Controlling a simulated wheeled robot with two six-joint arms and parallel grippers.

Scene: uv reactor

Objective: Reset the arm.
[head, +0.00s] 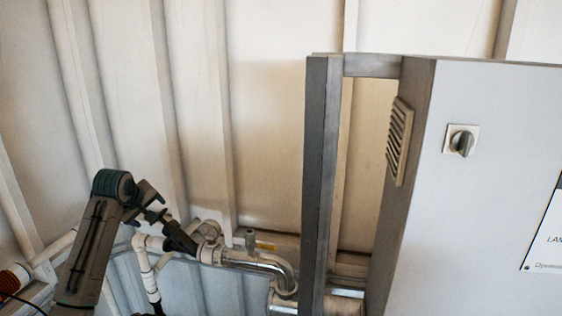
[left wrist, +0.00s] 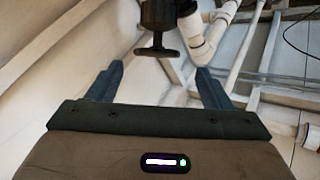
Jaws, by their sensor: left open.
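My left arm comes in from the left in the head view, with the left gripper (head: 158,207) above the pipework. In the left wrist view its two fingers stand wide apart and the left gripper (left wrist: 160,66) is open with nothing clamped. A black valve-like part with a crossbar handle (left wrist: 157,52) lies ahead of the gap between the fingers. In the head view a dark fitting (head: 179,238) sits just below the gripper; whether they touch is unclear. My right gripper is not in view.
White pipes (head: 147,243) and a shiny metal elbow (head: 262,261) run below and right of the gripper. A dark upright post (head: 318,180) and a grey cabinet (head: 480,190) with a knob (head: 461,141) stand at right. The ribbed wall (head: 268,130) is behind.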

